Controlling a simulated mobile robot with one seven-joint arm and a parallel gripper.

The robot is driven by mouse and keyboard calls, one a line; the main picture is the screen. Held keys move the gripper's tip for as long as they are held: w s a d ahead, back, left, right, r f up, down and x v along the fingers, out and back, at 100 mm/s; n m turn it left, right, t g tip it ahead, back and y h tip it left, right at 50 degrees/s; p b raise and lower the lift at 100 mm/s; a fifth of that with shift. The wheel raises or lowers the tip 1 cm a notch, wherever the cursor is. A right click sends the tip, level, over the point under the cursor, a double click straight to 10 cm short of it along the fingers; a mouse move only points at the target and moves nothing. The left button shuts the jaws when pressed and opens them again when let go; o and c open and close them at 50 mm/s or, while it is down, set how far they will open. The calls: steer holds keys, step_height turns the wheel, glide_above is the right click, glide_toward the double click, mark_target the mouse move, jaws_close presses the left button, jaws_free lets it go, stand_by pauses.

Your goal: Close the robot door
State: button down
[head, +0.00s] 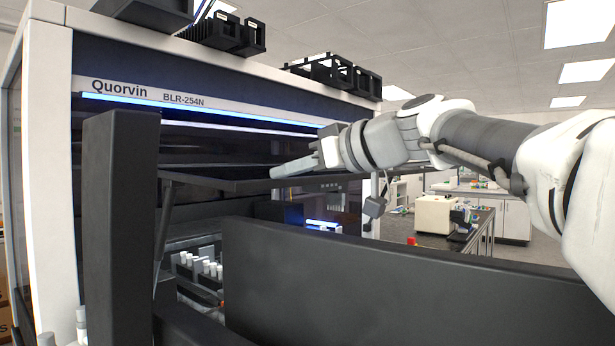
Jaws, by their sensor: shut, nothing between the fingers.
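The lab robot is a large white and dark blue cabinet marked Quorvin BLR-254N (190,92), filling the left half of the head view. Its door (232,185) shows as a thin dark panel, seen nearly edge-on. It sticks out from the front roughly level, with a thin strut below its left end. The front opening beneath it is uncovered. My gripper (284,170) reaches in from the right, with its fingers pointing left. It is shut and empty, at the door's upper edge in the picture. I cannot tell whether it touches the door.
White-capped tubes (203,265) stand in racks inside the cabinet. Black racks (335,74) sit on its top. Large dark surfaces close to the camera hide much of the lower front. A bench (470,230) with equipment stands farther back at right.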

step_height(320, 180, down, 3)
steer(key=shift+b, duration=1)
steer(key=shift+r, duration=0.1)
